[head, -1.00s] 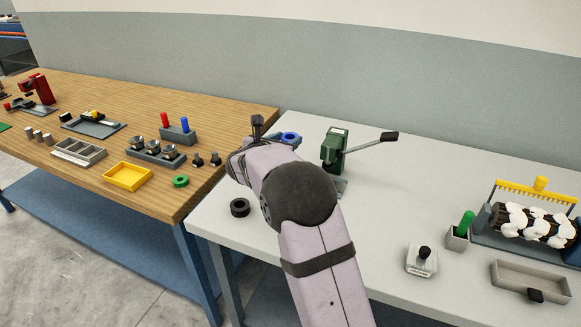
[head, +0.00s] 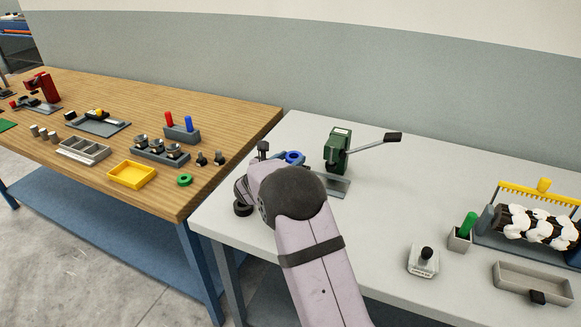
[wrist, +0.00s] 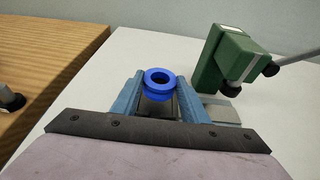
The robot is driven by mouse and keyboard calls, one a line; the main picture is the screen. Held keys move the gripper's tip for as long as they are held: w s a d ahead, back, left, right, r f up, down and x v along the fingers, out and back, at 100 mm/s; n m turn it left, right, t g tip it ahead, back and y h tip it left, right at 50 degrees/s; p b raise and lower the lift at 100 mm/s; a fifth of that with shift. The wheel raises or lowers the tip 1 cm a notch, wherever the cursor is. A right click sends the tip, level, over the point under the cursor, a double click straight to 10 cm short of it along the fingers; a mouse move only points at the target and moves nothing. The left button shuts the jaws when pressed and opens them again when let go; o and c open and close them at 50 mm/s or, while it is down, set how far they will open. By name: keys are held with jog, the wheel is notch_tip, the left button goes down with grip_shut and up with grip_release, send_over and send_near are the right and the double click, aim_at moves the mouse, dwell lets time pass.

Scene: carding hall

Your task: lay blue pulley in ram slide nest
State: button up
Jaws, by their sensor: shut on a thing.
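The blue pulley (wrist: 160,80) is held between the two blue fingers of my gripper (wrist: 160,88) in the wrist view. In the head view the pulley (head: 294,157) shows just past my wrist, left of the green press (head: 338,146). The press also shows in the wrist view (wrist: 216,60), right of the fingers. A grey plate (head: 335,187) at its foot, which looks like the ram slide, is partly hidden by my arm. Its grey part also shows in the wrist view (wrist: 222,112). I cannot make out the nest itself.
The press lever (head: 375,143) reaches out to the right. A white block with a black knob (head: 423,261) and a grey tray (head: 532,283) stand at right. The white tabletop between is clear.

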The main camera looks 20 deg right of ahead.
jog(key=shift+f, duration=1.4)
jog(key=shift+f, duration=0.15)
jog(key=o, duration=1.3)
jog(key=shift+r, duration=0.25)
jog(key=b+v, duration=0.1)
jog(key=v, duration=1.1)
jog(key=shift+b, duration=0.35)
jog(key=shift+s, duration=0.1)
